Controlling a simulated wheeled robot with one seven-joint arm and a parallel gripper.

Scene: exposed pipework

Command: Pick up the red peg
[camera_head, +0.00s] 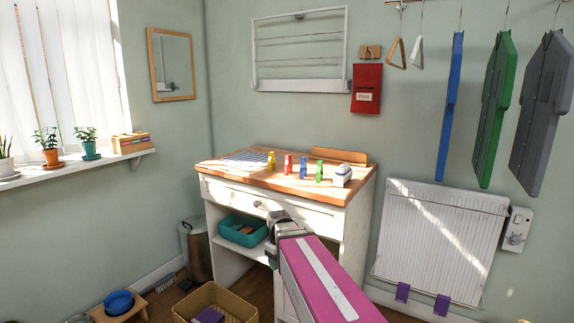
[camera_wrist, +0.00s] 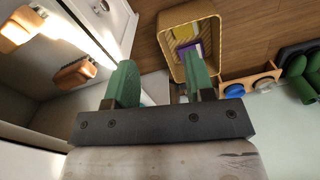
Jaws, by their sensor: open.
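The red peg (camera_head: 288,164) stands upright on the wooden top of the white desk (camera_head: 250,169). It is between a yellow peg (camera_head: 271,160) on its left and a blue peg (camera_head: 303,168) on its right; a green peg (camera_head: 319,171) stands farther right. My gripper (camera_head: 272,252) is in front of the desk, below the top and apart from the pegs. In the wrist view its two green fingers (camera_wrist: 160,82) are spread with nothing between them. No peg shows in the wrist view.
A white-grey object (camera_head: 342,176) sits right of the pegs, and a paper (camera_head: 245,161) lies left. A teal bin (camera_head: 242,231) is on the desk's shelf. A yellow basket (camera_head: 214,304) and blue bowl (camera_head: 118,302) are low in front. A radiator (camera_head: 440,240) is at right.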

